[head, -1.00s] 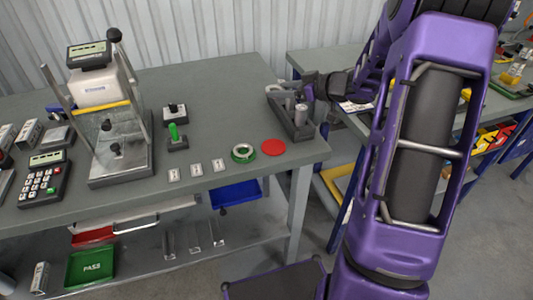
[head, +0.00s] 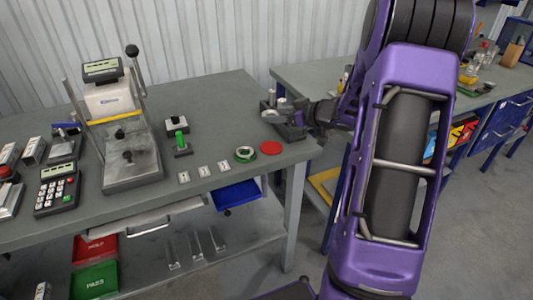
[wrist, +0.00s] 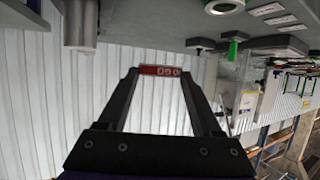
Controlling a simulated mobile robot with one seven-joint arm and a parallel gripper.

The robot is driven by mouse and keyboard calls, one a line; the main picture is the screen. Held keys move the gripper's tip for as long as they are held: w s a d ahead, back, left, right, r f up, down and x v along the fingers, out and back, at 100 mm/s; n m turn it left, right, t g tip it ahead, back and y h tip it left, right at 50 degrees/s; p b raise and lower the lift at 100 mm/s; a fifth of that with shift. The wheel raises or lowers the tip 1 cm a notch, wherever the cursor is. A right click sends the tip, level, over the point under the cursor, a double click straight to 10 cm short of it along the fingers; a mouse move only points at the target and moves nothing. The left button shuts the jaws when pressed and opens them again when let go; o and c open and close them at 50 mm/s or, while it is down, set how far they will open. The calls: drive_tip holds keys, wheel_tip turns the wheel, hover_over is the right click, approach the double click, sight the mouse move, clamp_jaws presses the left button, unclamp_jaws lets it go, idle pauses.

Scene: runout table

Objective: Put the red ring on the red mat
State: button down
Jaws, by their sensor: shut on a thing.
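My gripper (head: 288,115) is above the dark tray at the table's right end. In the wrist view my gripper's fingertips (wrist: 160,72) are shut on a narrow red thing with pale round marks. It looks like the red ring (wrist: 160,71) seen edge-on; in the head view the held ring (head: 273,115) shows a pale grey face. The round red mat (head: 270,148) lies bare near the table's front right edge, in front of my gripper and apart from it.
A pale ring sits on a green mat (head: 244,154) left of the red mat. Several small white plates (head: 204,171) lie further left. Behind them stands a green-handled clamp (head: 181,144). The dark tray (head: 290,131) holds grey cylinders (head: 271,97).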

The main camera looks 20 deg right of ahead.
sight(277, 151)
drive_tip(key=f, duration=0.3)
drive_tip(key=f+b, duration=0.1)
drive_tip(key=f, duration=0.2)
drive_tip(key=f+b, duration=0.1)
drive_tip(key=f, duration=0.3)
drive_tip(key=shift+s+a+f, duration=0.1)
drive_tip(key=shift+s+a, duration=0.05)
drive_tip(key=shift+s, duration=0.25)
drive_tip(key=shift+f, duration=0.2)
drive_tip(key=shift+c, duration=1.7)
unclamp_jaws()
